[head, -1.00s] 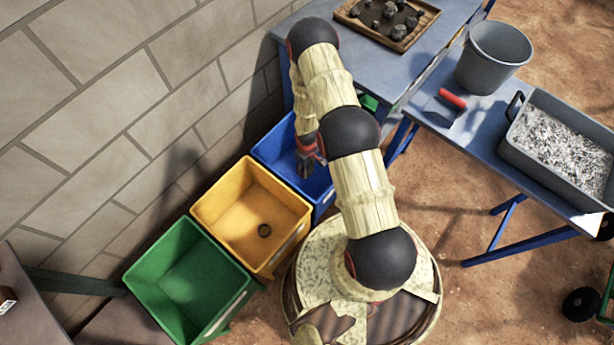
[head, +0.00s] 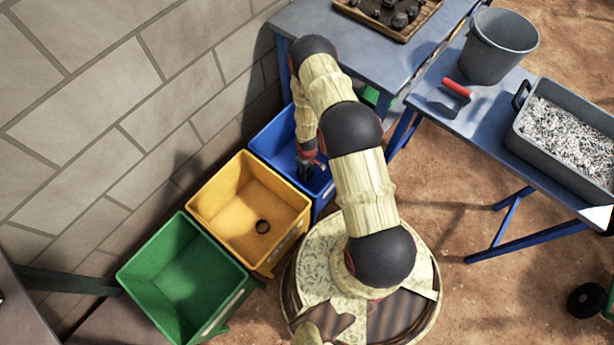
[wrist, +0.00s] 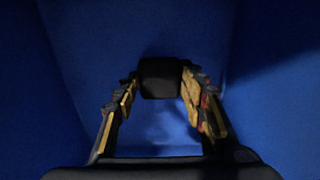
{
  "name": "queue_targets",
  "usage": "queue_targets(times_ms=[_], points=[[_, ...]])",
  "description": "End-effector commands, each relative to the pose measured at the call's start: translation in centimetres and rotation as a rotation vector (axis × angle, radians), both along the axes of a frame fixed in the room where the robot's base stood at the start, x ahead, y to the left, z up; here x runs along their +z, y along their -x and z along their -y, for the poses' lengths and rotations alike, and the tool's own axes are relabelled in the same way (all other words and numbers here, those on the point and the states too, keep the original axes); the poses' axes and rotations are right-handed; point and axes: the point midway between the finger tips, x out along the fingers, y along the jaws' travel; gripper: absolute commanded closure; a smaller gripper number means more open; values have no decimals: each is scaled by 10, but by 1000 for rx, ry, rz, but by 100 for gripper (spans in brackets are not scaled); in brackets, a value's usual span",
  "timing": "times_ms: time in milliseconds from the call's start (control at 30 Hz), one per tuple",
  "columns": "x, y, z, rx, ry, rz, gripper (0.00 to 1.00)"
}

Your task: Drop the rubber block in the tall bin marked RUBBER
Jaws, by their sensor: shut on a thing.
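My gripper (head: 307,172) points down over the blue bin (head: 268,143), at its mouth or a little inside; the depth is hard to judge. In the wrist view, the fingers (wrist: 160,84) are shut on a black rubber block (wrist: 160,77), one on each side of it. Blue walls and floor (wrist: 95,50) fill the view around the block, and the block looks clear of them. My arm covers part of the blue bin in the head view. No RUBBER marking can be read on any bin.
A yellow bin (head: 215,208) with a small dark round thing (head: 262,226) in it stands beside the blue one, then a green bin (head: 150,270). The block wall (head: 100,110) runs behind them.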

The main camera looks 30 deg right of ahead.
Motion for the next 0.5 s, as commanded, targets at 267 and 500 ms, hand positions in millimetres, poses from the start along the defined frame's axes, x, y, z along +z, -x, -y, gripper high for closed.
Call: queue_targets(times_ms=[267, 500], points=[[-35, 1, 0, 0, -1, -1, 91], [-34, 0, 0, 0, 0, 0, 91]])
